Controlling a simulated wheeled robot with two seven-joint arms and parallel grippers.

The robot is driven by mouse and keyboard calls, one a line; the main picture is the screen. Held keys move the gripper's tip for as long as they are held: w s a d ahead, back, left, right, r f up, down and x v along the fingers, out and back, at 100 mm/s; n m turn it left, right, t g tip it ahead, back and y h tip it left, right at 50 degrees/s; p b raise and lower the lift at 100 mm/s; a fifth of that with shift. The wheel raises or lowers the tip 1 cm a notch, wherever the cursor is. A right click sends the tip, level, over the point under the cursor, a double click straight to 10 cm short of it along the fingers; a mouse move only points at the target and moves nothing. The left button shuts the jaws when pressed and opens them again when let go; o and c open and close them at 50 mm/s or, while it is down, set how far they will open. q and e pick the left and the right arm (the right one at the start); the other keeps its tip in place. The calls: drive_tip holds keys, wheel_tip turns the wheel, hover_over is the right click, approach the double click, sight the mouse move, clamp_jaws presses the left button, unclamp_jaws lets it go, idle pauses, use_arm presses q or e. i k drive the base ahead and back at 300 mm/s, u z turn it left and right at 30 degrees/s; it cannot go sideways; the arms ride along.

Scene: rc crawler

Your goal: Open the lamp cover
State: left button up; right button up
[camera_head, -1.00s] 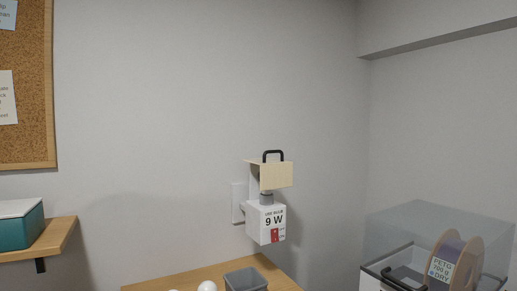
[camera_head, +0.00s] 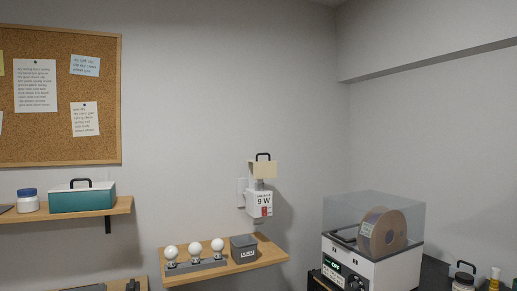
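The lamp is mounted on the wall right of centre. Its cream cover (camera_head: 264,170) has a black handle (camera_head: 263,156) on top and sits over a grey neck. Below it is the white lamp body (camera_head: 259,204), marked "9 W" with a red label. The cover appears to be in place over the top of the lamp. Neither of my grippers shows in the head view.
Below the lamp, a wooden shelf (camera_head: 277,258) holds several white bulbs (camera_head: 194,249) in a grey rack and a dark grey bin (camera_head: 243,247). A filament dryer (camera_head: 376,266) with a spool stands at right. A teal box (camera_head: 82,197) sits on the left shelf.

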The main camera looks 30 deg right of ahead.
sight(263, 169)
drive_tip(key=z, duration=0.65)
drive_tip(key=i, duration=0.65)
drive_tip(key=z, duration=0.6)
drive_tip(key=i, duration=1.05)
drive_tip(key=u, duration=0.55)
